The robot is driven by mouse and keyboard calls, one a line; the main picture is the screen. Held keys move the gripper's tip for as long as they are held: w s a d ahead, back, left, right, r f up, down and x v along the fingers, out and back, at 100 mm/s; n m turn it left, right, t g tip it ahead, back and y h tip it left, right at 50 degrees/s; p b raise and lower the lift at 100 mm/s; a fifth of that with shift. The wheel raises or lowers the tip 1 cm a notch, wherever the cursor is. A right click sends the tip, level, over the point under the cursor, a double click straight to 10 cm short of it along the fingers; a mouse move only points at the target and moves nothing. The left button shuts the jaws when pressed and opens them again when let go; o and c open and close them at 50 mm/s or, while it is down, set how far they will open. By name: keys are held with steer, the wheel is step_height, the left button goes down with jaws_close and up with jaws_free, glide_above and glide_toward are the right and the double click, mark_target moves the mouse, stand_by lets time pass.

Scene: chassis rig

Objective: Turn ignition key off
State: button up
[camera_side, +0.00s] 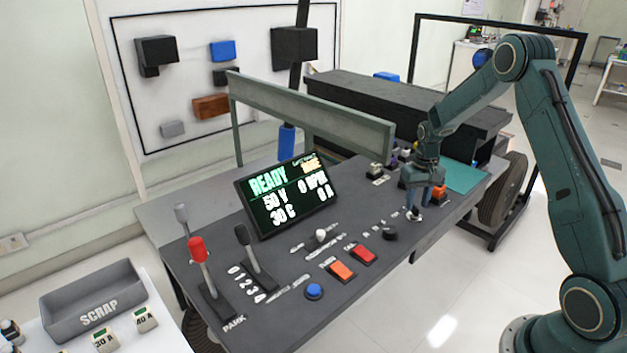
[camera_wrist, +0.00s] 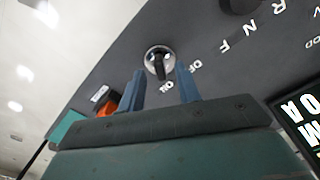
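The ignition key (camera_wrist: 158,62) is a black grip in a round silver switch on the dark console. Its grip points toward the ON label (camera_wrist: 166,87) in the wrist view, with the OFF label (camera_wrist: 192,70) beside it. The key also shows in the side view (camera_side: 414,214), small, just below my fingers. My gripper (camera_side: 418,203) points down over it. In the wrist view its two blue fingers are apart, one on each side of the key's line, with nothing held between them. I cannot tell whether they touch the key.
A dark selector knob (camera_side: 390,234) with R, N, F letters sits near the key. Red (camera_side: 364,254) and orange (camera_side: 342,271) switches, levers and a lit READY display (camera_side: 288,196) share the console.

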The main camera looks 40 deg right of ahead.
steer(key=shift+f, duration=1.05)
steer(key=shift+c, duration=0.2)
jaws_close()
steer(key=shift+n, duration=0.4)
steer(key=n, duration=1.1)
steer(key=shift+d, duration=0.1)
